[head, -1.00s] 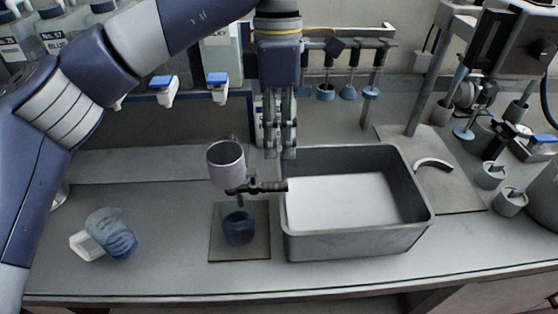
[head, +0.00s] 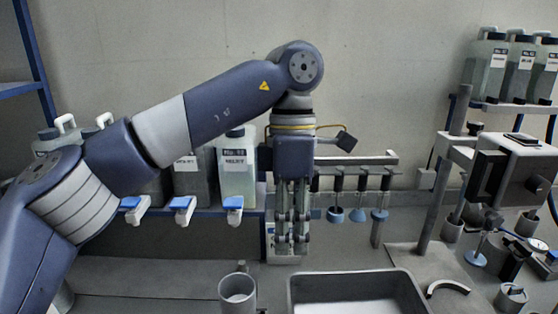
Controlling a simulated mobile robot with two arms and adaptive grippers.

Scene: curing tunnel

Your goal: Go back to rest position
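My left arm comes in from the left and bends down at the wrist. My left gripper (head: 291,246) hangs fingers-down near the middle of the head view, in front of the back rail and above the bench. Its two fingers show close together, and nothing is seen held between them. From this angle I cannot tell whether it is open or shut. It appears behind and above the grey tray (head: 418,294) and the metal cup (head: 237,287), overlapping neither. My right gripper is not in view.
Labelled bottles (head: 237,180) stand behind my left arm, with blue-capped taps (head: 183,208) below. A rail with hanging tools (head: 358,200) runs behind my gripper. A post-mounted device (head: 505,180) and small fixtures stand at the right. More bottles (head: 490,68) sit on a shelf.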

